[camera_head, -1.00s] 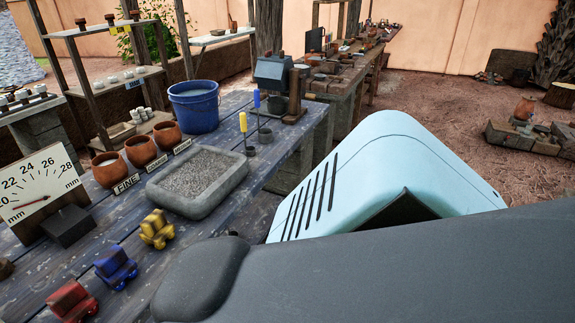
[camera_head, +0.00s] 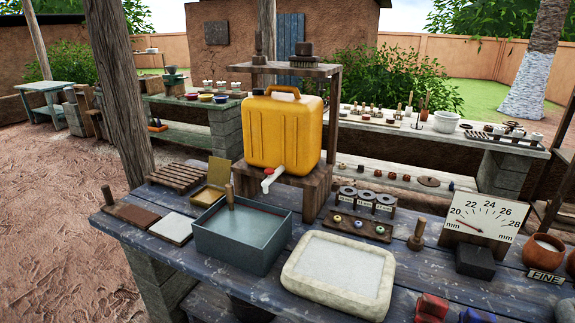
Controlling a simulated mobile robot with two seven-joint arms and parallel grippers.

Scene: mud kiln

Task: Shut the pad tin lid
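A small brass-coloured tin (camera_head: 208,196) stands on the blue-grey plank table, left of the middle of the head view. Its lid (camera_head: 219,172) is raised and stands upright at the back of the tin, so the tin looks open. I take this to be the pad tin. Neither of my grippers is in view.
A grey water basin (camera_head: 243,243) stands just right of the tin, partly in front. A slatted wooden rack (camera_head: 180,177) is behind left, and flat brown and pale pads (camera_head: 172,228) lie in front. A yellow jerrycan (camera_head: 283,130) stands on a wooden stand.

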